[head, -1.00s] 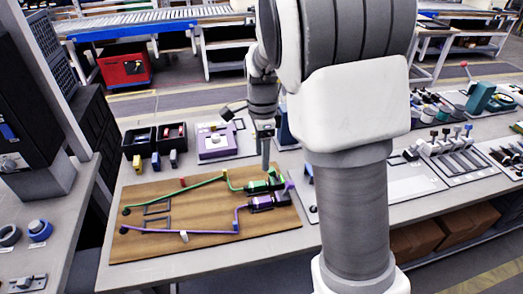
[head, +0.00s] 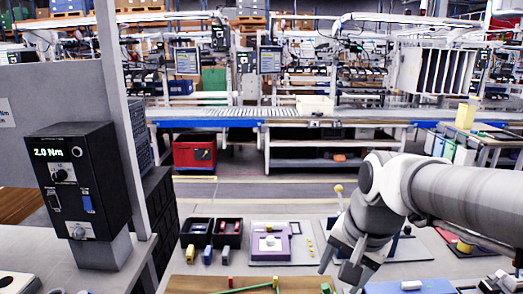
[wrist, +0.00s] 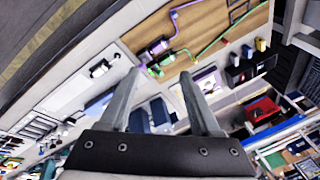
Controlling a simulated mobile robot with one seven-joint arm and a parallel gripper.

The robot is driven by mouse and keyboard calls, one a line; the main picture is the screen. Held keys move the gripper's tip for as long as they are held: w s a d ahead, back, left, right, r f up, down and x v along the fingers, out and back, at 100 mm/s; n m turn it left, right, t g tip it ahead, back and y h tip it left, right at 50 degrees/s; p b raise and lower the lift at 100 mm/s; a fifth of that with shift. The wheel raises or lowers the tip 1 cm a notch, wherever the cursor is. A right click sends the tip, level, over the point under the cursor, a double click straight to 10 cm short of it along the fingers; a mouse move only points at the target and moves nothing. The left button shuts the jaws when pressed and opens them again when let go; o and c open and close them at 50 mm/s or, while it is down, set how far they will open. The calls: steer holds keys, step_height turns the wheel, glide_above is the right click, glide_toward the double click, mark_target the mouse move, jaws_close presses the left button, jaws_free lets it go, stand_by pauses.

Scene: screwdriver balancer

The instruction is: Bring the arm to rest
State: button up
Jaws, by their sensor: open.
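My gripper (head: 338,268) hangs from my arm at the lower right of centre in the head view, above the workbench. In the wrist view its two fingers (wrist: 160,74) are spread apart with nothing between them. The arm comes in from the right edge and bends down at the wrist. The wooden board (head: 195,284) with the green wire (head: 248,289) shows at the bottom of the head view, left of the gripper. In the wrist view the board (wrist: 212,18) lies beyond the fingers, with green and purple wires and connectors on it.
Black bins (head: 196,232) and a purple fixture (head: 268,245) on a white plate stand left of the gripper. A yellow-knobbed lever (head: 338,189) rises close behind it. A torque controller reading 2.0 Nm (head: 75,185) is at left. A conveyor (head: 290,115) runs across the back.

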steer(key=s+r+n+t, duration=0.1)
steer(key=s+n+t, duration=0.1)
steer(key=s+n, duration=0.5)
steer(key=shift+s+d+r+h+p, duration=0.15)
steer(key=shift+s+r+h+p, duration=0.2)
steer(key=shift+s, duration=0.75)
steer(key=shift+d, duration=0.1)
